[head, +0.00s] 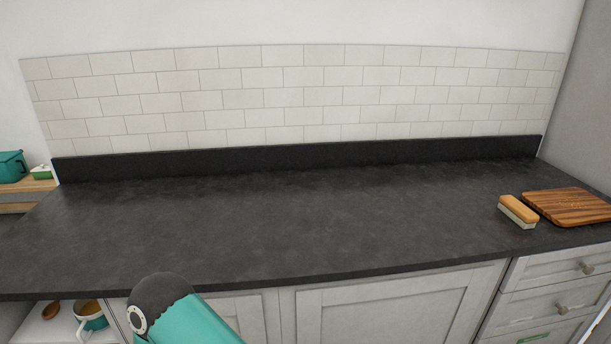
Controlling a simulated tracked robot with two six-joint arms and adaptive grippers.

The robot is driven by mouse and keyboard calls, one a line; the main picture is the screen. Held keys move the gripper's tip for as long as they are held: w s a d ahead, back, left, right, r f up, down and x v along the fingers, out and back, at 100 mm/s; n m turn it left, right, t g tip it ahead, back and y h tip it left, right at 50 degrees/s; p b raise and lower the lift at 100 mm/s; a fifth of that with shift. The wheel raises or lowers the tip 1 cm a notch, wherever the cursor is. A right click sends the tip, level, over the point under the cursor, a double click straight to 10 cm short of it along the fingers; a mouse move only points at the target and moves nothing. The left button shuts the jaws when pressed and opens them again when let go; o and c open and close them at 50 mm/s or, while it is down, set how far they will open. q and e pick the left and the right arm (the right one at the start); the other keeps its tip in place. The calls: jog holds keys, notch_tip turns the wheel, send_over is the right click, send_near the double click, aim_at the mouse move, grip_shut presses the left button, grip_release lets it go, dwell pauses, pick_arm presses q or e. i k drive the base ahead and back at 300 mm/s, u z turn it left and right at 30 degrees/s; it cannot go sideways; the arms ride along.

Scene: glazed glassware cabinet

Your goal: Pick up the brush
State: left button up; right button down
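The brush (518,210) lies on the dark countertop (270,215) at the right in the head view. It has a tan wooden back on top and pale bristles facing down. It sits close to the left side of a wooden board. Nothing holds it. Neither of my grippers is in view; only a teal and black arm part of mine shows at the bottom left, below the counter's front edge.
The striped wooden board (570,206) lies at the counter's right end. A low dark upstand (300,157) and white tiles close the back. Cabinet doors (390,306) and drawers (545,268) are below. A teal container (12,166) stands at the far left. The counter's middle and left are clear.

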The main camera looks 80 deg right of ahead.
aim_at(524, 216)
jog(key=u, duration=0.1)
jog(key=i, duration=0.2)
jog(key=z, duration=2.55)
jog(key=i, duration=0.2)
jog(key=z, duration=1.95)
jog(key=k, duration=0.45)
jog(key=z, duration=0.4)
jog(key=i, duration=1.55)
jog(key=u, duration=0.45)
